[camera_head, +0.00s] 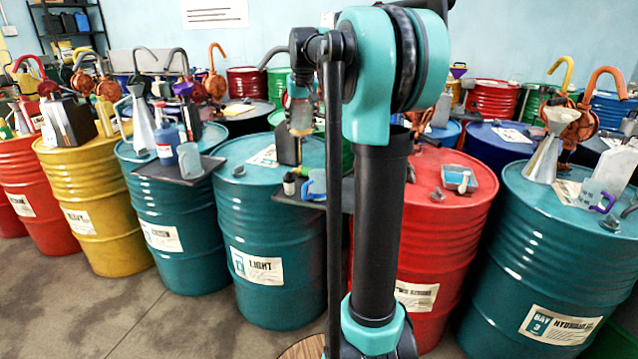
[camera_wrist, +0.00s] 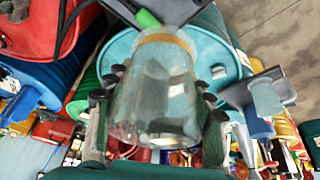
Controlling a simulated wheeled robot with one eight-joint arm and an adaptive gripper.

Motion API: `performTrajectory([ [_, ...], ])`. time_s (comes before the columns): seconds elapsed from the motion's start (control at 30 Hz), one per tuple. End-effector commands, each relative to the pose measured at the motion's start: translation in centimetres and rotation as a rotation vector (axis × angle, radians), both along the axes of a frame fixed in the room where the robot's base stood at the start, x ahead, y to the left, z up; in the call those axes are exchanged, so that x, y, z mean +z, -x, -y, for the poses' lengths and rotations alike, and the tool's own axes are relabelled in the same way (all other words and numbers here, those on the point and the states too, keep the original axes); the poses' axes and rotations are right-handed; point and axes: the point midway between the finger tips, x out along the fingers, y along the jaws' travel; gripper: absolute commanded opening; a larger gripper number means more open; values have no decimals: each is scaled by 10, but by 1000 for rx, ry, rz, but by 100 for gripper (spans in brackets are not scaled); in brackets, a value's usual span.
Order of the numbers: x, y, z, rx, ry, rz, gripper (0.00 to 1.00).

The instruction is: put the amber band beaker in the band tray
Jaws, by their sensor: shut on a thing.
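A clear beaker with an amber band is held upside down in the wrist view, where the beaker (camera_wrist: 150,95) fills the middle and its band (camera_wrist: 168,40) shows near the top. My gripper (camera_wrist: 158,92) is shut around its sides with dark fingers. In the head view the beaker (camera_head: 299,108) hangs above the teal drum marked LIGHT, partly hidden by my arm. A dark tray (camera_head: 290,198) lies below it at the drum's right edge, mostly behind my arm. I cannot tell whether this is the band tray.
Another dark tray (camera_head: 160,172) bears a blue bottle (camera_head: 166,138) on the left. A red drum (camera_head: 440,195) with a light blue tray (camera_head: 470,183) stands right of my arm.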

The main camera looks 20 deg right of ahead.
Motion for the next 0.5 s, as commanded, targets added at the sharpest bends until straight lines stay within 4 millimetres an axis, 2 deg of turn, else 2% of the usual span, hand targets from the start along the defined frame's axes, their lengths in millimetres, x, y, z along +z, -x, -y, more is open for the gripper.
performTrajectory([
  [0.17,-31,0,0,0,0,0,18],
  [0.5,-114,0,0,0,0,0,18],
])
